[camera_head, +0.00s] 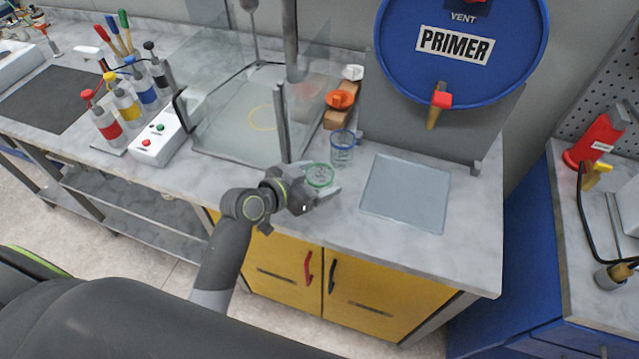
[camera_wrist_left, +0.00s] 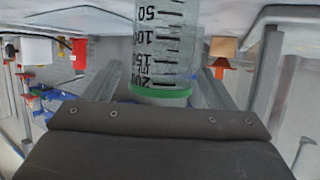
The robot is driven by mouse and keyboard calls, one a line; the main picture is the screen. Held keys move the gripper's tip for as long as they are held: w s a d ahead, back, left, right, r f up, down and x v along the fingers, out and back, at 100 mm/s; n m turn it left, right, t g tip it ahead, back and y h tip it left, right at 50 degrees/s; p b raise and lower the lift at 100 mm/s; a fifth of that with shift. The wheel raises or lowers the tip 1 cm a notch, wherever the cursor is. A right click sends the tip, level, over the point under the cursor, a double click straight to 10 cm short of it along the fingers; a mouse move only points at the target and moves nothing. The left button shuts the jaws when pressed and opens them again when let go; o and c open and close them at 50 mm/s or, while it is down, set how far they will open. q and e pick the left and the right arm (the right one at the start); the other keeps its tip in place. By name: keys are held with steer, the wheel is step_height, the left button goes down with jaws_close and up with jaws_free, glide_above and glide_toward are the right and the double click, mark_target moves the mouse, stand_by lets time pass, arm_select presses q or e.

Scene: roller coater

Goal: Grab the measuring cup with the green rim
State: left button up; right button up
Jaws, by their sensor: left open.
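The measuring cup with the green rim (camera_head: 320,176) stands upright on the marble bench top, a clear cup. In the left wrist view, which is upside down, the cup (camera_wrist_left: 162,50) shows its black scale, with the green rim close to my gripper. My left gripper (camera_head: 316,188) is open at the cup. Its two fingers (camera_wrist_left: 160,85) lie on either side of the cup, with gaps visible between cup and fingers. My right gripper is not in view.
A blue-rimmed measuring cup (camera_head: 342,150) stands just behind the green-rimmed one. A clear glass enclosure (camera_head: 235,120) is at the left and a grey flat tray (camera_head: 405,193) at the right. A blue primer drum (camera_head: 462,62) with a tap is behind the tray.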

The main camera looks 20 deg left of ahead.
arm_select(q)
steer(key=shift+x, duration=1.45)
steer(key=shift+c, duration=0.4)
steer(key=c, duration=1)
